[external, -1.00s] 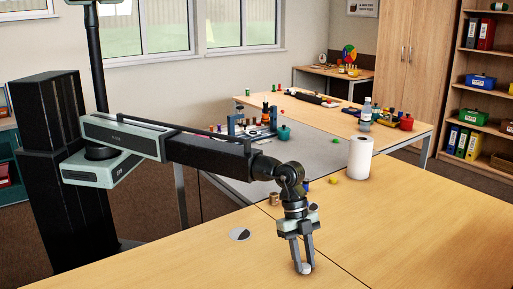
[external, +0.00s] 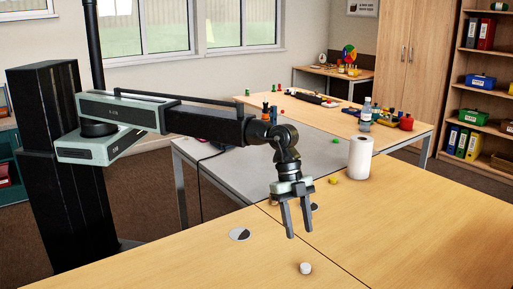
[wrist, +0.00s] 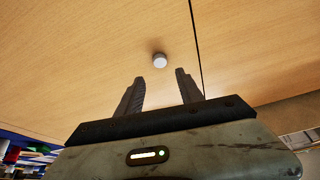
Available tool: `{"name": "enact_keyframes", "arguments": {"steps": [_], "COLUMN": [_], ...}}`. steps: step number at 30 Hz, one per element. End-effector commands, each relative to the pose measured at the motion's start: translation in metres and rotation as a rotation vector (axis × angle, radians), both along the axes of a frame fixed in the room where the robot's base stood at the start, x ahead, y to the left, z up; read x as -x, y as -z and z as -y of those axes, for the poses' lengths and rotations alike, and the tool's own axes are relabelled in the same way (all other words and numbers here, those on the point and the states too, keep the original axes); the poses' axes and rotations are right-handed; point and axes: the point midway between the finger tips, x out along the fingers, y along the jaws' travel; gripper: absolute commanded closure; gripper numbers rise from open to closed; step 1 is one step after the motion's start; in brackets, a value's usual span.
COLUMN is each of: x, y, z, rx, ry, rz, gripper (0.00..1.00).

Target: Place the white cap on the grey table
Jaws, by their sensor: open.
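The white cap (external: 305,268) sits on the wooden table (external: 400,235) near the front edge of the external view. In the wrist view the white cap (wrist: 160,60) lies beyond my fingertips, between their lines. My gripper (external: 299,234) is open and empty, above the wooden table and apart from the cap. Its two fingers also show open in the wrist view (wrist: 160,76). The grey table (external: 330,153) stands behind the wooden table, partly hidden by my arm and gripper.
A paper towel roll (external: 360,158) stands on the wooden table's far side. A round black-and-white disc (external: 239,235) lies left of my gripper. A yellow piece (external: 333,181) and small objects are near the far edge. The wooden table's right side is clear.

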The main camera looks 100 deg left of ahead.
Motion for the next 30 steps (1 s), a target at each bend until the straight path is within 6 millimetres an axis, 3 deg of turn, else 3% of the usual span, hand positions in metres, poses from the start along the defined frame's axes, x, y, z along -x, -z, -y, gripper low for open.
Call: {"name": "enact_keyframes", "arguments": {"steps": [1, 3, 8, 10, 11, 14, 18, 21, 25, 29, 30], "x": [0.003, 0.005, 0.006, 0.014, 0.021, 0.063, 0.151, 0.208, 0.257, 0.27, 0.27], "y": [-0.017, -0.023, -0.022, -0.02, -0.019, -0.014, -0.007, -0.004, -0.003, -0.003, -0.003], "z": [-0.003, -0.006, -0.008, -0.021, -0.033, -0.1, -0.212, -0.27, -0.312, -0.324, -0.325], "rx": [0.0, 0.0, -0.001, -0.005, -0.009, -0.038, -0.097, -0.135, -0.169, -0.182, -0.183], "ry": [0.0, 0.0, -0.001, -0.026, -0.049, -0.199, -0.504, -0.702, -0.873, -0.933, -0.937], "rz": [0.0, 0.0, -0.001, -0.013, -0.024, -0.091, -0.217, -0.29, -0.347, -0.367, -0.368], "gripper": [0.56, 0.56, 0.56, 0.56, 0.56, 0.56, 0.56, 0.56, 0.56, 0.56, 0.5]}}
